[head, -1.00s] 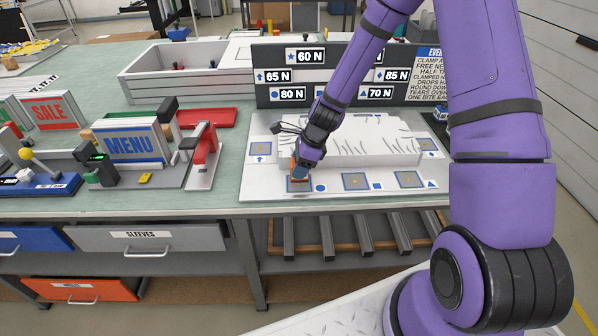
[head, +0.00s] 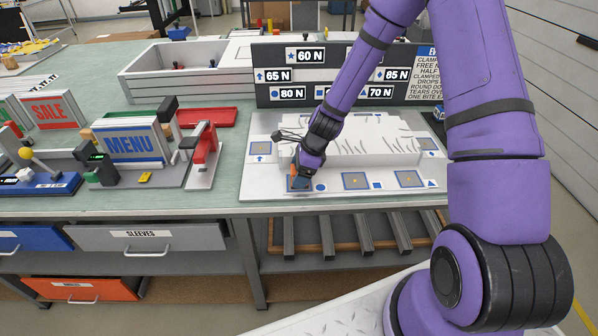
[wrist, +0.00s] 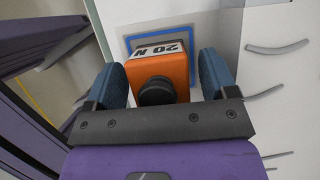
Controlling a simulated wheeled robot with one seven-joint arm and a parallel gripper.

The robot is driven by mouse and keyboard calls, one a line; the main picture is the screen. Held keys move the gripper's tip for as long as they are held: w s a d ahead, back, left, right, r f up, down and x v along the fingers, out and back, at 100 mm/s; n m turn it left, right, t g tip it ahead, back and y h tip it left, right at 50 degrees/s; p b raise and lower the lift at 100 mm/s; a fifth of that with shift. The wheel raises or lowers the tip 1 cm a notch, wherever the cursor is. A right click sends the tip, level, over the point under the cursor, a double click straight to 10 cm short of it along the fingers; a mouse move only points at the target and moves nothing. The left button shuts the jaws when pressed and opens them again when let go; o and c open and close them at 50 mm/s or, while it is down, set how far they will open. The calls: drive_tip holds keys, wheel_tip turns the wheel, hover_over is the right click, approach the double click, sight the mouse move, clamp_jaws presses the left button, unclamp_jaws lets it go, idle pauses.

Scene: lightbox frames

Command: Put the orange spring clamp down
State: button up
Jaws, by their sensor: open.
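The orange spring clamp (wrist: 165,72) has a white "20 N" label and a black round knob. In the wrist view it stands over a blue-bordered square (wrist: 185,33) on the white board. My gripper (wrist: 160,66) is open, with one blue finger on each side of the clamp. A narrow gap shows at the right finger; contact at the left one is hard to tell. In the head view my gripper (head: 301,176) is low over the front-left square of the board (head: 268,190) and hides most of the clamp. The clamp's underside is hidden.
A pale raised block (head: 375,150) with dark curved marks stands behind the front squares. A dark sign (head: 345,75) with force labels stands at the back. A red press (head: 203,155) and the MENU rack (head: 135,143) are to the left. Other front squares (head: 355,181) look empty.

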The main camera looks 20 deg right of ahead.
drive_tip(key=s+d+r+n+h, duration=0.1)
drive_tip(key=s+d+r+n, duration=0.15)
drive_tip(key=r, duration=0.95)
drive_tip(key=s+d+r+n+h, duration=0.15)
drive_tip(key=s+r+n, duration=0.25)
drive_tip(key=r, duration=0.7)
drive_tip(key=s+d+r+n+t+h, duration=0.1)
drive_tip(key=s+r+n+t, duration=0.1)
drive_tip(key=s+r+n, duration=0.5)
drive_tip(key=s+d+r+n+t+h, duration=0.1)
drive_tip(key=s+d+r+n, duration=0.1)
drive_tip(key=s+r+n, duration=0.6)
drive_tip(key=s+r, duration=0.1)
drive_tip(key=s, duration=0.6)
drive_tip(key=shift+s+r+t, duration=0.35)
drive_tip(key=shift+s+t, duration=0.05)
